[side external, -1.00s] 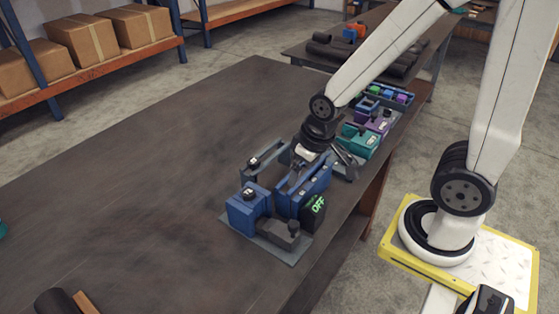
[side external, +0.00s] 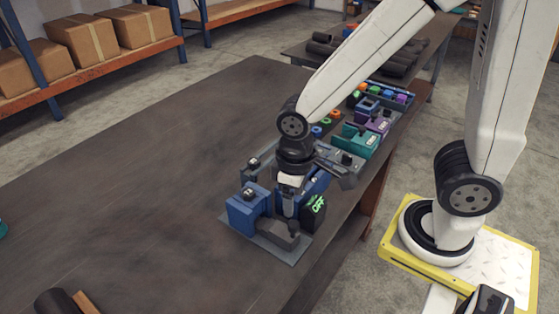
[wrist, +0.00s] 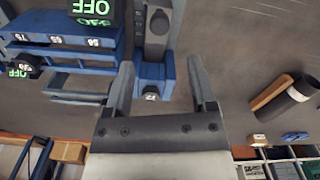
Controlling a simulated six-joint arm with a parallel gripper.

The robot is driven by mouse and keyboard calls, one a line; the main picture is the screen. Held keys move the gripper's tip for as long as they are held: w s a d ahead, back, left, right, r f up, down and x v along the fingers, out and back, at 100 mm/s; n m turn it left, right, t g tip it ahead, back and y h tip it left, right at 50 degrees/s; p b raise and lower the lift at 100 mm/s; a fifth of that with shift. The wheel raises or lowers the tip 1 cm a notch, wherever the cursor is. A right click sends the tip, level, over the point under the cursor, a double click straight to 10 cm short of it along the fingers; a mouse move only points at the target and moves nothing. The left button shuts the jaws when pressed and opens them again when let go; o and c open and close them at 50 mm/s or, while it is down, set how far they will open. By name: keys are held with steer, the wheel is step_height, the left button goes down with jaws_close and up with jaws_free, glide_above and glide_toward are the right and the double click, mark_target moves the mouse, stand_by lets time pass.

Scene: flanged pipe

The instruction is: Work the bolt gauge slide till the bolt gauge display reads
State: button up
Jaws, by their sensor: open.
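A black display block (side external: 314,208) shows OFF in green; it also shows in the wrist view (wrist: 91,8). Beside it is a grey slide track with a dark knob (wrist: 158,20), joined to a blue block (side external: 246,208) that carries a small dark numbered cap. The blue block also shows in the wrist view (wrist: 152,72). My gripper (side external: 289,214) points down over the grey track, partly hiding its knob. In the wrist view my gripper (wrist: 160,63) is open, its fingers on either side of the blue block's image. I cannot tell whether they touch anything.
A long blue numbered rail (wrist: 60,42) lies beside the track. A second OFF display (wrist: 18,72) is near its end. Teal (side external: 356,140) and purple (side external: 373,118) fixtures stand farther back. The left of the dark table (side external: 130,180) is mostly clear.

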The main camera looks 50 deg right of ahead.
mark_target(292, 223)
steer(key=shift+f, duration=0.15)
steer(key=shift+f, duration=3.75)
jaws_close()
